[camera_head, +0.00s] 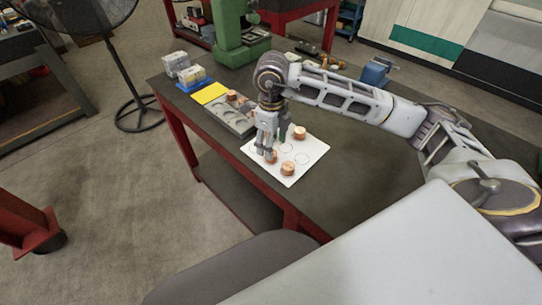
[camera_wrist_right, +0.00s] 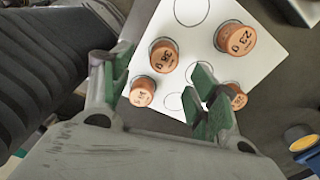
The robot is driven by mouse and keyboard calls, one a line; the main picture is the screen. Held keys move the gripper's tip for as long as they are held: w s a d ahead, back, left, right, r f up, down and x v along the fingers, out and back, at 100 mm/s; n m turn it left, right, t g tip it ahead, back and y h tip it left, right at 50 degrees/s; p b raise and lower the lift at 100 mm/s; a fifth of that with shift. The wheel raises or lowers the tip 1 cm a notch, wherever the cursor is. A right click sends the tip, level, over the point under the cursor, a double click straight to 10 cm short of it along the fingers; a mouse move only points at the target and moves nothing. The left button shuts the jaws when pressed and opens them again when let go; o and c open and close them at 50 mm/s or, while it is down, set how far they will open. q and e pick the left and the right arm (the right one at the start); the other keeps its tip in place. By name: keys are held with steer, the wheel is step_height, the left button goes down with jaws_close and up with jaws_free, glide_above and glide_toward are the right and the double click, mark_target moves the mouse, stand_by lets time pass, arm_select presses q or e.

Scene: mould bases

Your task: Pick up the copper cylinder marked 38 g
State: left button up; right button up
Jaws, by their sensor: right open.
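The copper cylinder marked 38 g (camera_wrist_right: 164,54) stands upright on a white sheet with printed circles (camera_wrist_right: 185,12). In the right wrist view it appears between the tips of my right gripper's green-padded fingers (camera_wrist_right: 161,68), which are apart and empty. In the head view my right gripper (camera_head: 266,152) points down over the left part of the white sheet (camera_head: 313,154), partly hiding the cylinders there. I cannot tell which cylinder is the 38 g one in that view. My left gripper is not in view.
A cylinder marked 23 g (camera_wrist_right: 235,38) and two smaller copper ones (camera_wrist_right: 142,91) (camera_wrist_right: 236,96) stand close by. Copper cylinders also show in the head view (camera_head: 300,132) (camera_head: 287,168). A grey mould base (camera_head: 228,112) and a yellow pad (camera_head: 210,93) lie farther left. The table's right side is mostly clear.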

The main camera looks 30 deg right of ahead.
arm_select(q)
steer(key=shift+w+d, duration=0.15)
arm_select(e)
steer(key=shift+w+f, duration=0.1)
steer(key=shift+f, duration=0.4)
step_height(320, 180, down, 3)
steer(key=shift+w+d+r+p, duration=0.1)
steer(key=shift+w+r+p, duration=0.05)
steer(key=shift+p, duration=0.25)
steer(key=shift+f, duration=0.75)
jaws_close()
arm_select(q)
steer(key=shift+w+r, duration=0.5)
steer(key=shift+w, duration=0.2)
arm_select(e)
steer(key=shift+r, duration=0.2)
